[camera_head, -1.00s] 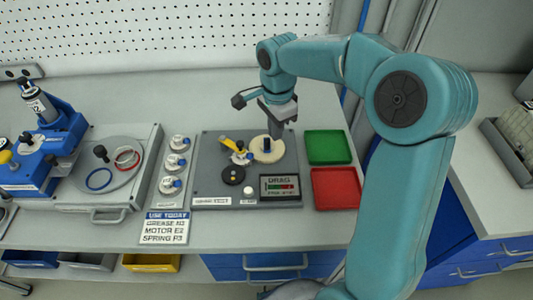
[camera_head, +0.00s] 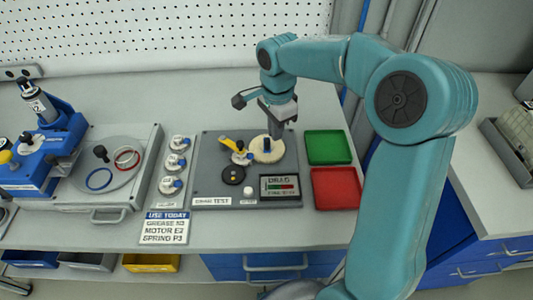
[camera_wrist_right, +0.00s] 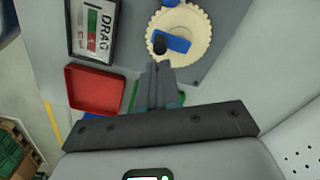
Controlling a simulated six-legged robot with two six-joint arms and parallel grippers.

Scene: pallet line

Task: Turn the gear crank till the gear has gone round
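The cream toothed gear (camera_head: 267,150) lies flat on the grey test board (camera_head: 210,165). It also shows in the right wrist view (camera_wrist_right: 193,50), with a blue crank bar (camera_wrist_right: 176,42) across it and an upright black knob (camera_wrist_right: 159,42) at the bar's end. My right gripper (camera_head: 276,133) is over the gear's far right side, pointing down. In the right wrist view its fingers (camera_wrist_right: 162,68) are together, with the tips just short of the knob and nothing visible between them. My left gripper is not in view.
A green tray (camera_head: 328,147) and a red tray (camera_head: 336,188) stand right of the board. A DRAG display (camera_head: 280,188), a yellow lever (camera_head: 227,143) and a black dial (camera_head: 233,175) share the board. A blue press (camera_head: 45,150) stands at left.

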